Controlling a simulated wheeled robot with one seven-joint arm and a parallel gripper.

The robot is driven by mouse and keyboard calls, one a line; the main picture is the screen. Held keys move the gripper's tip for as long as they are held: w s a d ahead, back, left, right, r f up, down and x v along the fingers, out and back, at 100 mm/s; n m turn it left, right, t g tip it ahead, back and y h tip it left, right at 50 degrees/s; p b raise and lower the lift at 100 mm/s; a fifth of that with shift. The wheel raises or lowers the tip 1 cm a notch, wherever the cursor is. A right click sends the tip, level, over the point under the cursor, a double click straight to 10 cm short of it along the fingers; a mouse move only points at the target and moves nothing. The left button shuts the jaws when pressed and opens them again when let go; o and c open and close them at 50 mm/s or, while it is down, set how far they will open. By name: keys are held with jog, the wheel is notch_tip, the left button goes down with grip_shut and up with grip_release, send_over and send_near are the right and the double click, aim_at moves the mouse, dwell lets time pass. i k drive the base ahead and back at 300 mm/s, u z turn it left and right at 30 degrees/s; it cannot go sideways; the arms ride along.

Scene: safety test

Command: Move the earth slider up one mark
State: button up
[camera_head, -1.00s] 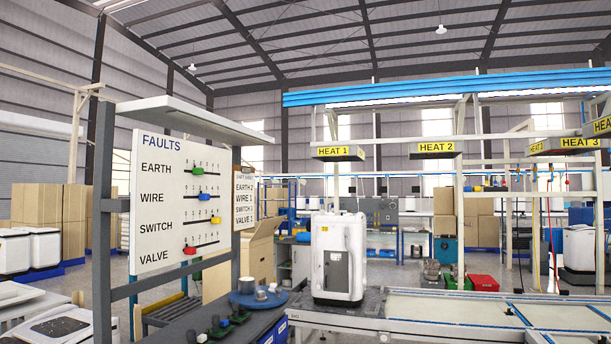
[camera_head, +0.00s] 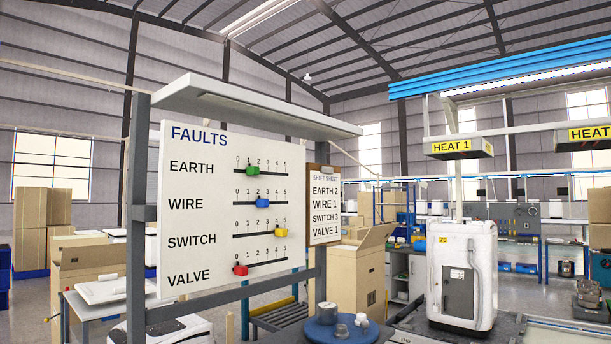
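A white FAULTS board (camera_head: 190,220) stands at left centre on a grey frame. Its top row, EARTH, has a green slider (camera_head: 253,169) on a horizontal track marked 0 to 5. The green slider shows around marks 1 and 2; I cannot tell exactly which. Below it are the blue WIRE slider (camera_head: 262,203) around 2 to 3, the yellow SWITCH slider (camera_head: 281,232) near the right end, and the red VALVE slider (camera_head: 240,270) at the left end. My gripper is not in view.
A shift sheet (camera_head: 325,207) right of the board reads EARTH 2, WIRE 1, SWITCH 3, VALVE 1. A shelf (camera_head: 255,103) overhangs the board. A blue round stand (camera_head: 325,333) and a white appliance (camera_head: 462,275) are lower right.

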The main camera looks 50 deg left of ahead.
aim_at(251, 171)
jog(key=i, duration=1)
jog(key=u, duration=3.7)
